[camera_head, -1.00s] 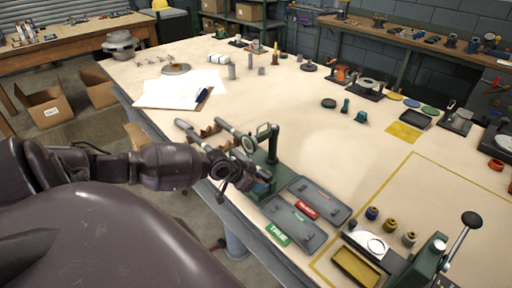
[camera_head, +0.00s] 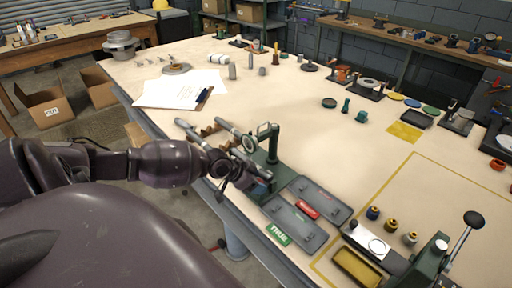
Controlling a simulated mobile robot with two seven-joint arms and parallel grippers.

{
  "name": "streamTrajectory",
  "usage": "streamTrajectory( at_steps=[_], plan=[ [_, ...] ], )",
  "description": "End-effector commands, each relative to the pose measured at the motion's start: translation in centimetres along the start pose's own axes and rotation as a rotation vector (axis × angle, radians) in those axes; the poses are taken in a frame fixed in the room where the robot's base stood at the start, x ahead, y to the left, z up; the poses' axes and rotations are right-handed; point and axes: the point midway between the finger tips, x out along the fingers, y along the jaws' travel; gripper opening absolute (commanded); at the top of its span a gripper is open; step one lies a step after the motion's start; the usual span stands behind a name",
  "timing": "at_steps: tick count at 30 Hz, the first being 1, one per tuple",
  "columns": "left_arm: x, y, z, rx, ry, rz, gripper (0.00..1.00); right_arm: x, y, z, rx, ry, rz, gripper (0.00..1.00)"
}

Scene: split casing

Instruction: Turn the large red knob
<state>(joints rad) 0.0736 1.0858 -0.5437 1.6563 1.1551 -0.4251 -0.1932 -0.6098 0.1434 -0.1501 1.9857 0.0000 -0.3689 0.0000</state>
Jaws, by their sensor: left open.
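My left gripper (camera_head: 250,181) is small and dark in this view, at the front edge of the table, beside the green stand (camera_head: 272,148). Its jaws are partly lost against the dark parts there, and nothing is clearly held. I cannot single out a large red knob near it. A small red round part (camera_head: 498,165) lies at the far right edge of the table, well away from the gripper. My right gripper does not show.
Two grey rods (camera_head: 200,138) lie beside the stand. Grey trays (camera_head: 297,222) with a red label and a green label lie to its right. A lever press (camera_head: 434,258) with a black ball handle stands at the front right. The table's middle is clear.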

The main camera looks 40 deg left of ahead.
Motion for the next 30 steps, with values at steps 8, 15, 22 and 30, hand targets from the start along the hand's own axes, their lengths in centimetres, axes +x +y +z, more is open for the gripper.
streamTrajectory(
  at_steps=[8,15,22,30],
  plan=[
    [-1.7,-0.1,0.1,0.0,-0.002,-0.001,0.65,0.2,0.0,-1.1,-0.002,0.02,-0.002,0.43],
    [-6.0,0.0,0.1,0.002,-0.004,0.0,0.65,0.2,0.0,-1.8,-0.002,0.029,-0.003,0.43],
    [-9.3,-0.1,0.1,0.0,-0.002,-0.001,0.65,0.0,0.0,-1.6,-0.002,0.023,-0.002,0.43],
    [-10.8,0.0,0.0,0.001,0.0,0.0,0.65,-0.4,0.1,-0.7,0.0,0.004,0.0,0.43]
  ],
)
